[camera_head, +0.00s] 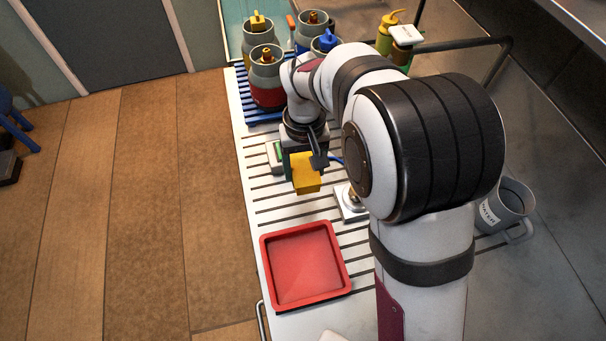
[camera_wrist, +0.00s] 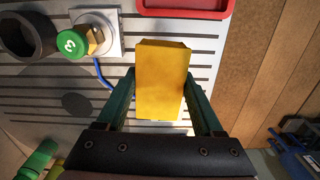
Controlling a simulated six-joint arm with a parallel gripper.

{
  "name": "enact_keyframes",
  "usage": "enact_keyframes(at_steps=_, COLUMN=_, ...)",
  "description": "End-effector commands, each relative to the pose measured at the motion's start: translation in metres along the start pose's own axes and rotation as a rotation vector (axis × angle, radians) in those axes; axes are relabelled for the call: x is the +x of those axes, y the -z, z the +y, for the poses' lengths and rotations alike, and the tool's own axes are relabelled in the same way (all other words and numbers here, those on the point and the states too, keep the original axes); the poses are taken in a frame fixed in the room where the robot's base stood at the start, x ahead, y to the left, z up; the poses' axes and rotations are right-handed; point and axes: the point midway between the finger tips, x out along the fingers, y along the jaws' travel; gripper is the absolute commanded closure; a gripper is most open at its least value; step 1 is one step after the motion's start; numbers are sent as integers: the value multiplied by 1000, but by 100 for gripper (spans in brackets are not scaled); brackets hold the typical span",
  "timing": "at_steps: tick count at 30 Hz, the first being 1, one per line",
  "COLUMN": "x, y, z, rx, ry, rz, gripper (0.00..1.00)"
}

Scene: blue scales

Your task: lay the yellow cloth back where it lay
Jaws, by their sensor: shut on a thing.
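The yellow cloth (camera_head: 306,173) looks like a folded, block-shaped piece. It hangs below my gripper (camera_head: 304,152), over the slatted white bench (camera_head: 275,215). In the wrist view the cloth (camera_wrist: 162,80) lies between the two green fingers of my gripper (camera_wrist: 161,92), which are shut on it. Its far end points toward the red tray. I cannot tell from these views whether its lower end touches the slats.
A red tray (camera_head: 305,265) sits on the bench nearer the camera and looks empty. A brass valve with a green cap (camera_wrist: 72,44) stands on a white plate (camera_wrist: 98,22) beside the cloth. Canisters (camera_head: 266,78) stand in a blue rack (camera_head: 258,117) behind. Bare slats lie between.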

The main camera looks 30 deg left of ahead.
Motion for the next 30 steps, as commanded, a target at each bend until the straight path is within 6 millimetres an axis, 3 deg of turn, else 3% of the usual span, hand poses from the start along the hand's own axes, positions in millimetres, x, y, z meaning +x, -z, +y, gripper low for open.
enact_keyframes(at_steps=1, x=7, y=0, z=-13, rx=-29, ry=-1, rz=-2, gripper=100)
enact_keyframes(at_steps=5, x=25, y=0, z=-30, rx=-63, ry=0, rz=-4, gripper=100)
enact_keyframes(at_steps=9, x=61, y=1, z=-32, rx=-66, ry=-1, rz=-5, gripper=100)
enact_keyframes(at_steps=18, x=115, y=3, z=-31, rx=-64, ry=-1, rz=-3, gripper=100)
enact_keyframes(at_steps=29, x=120, y=4, z=-31, rx=-63, ry=-1, rz=-1, gripper=100)
enact_keyframes(at_steps=30, x=120, y=4, z=-31, rx=-63, ry=0, rz=-1, gripper=26)
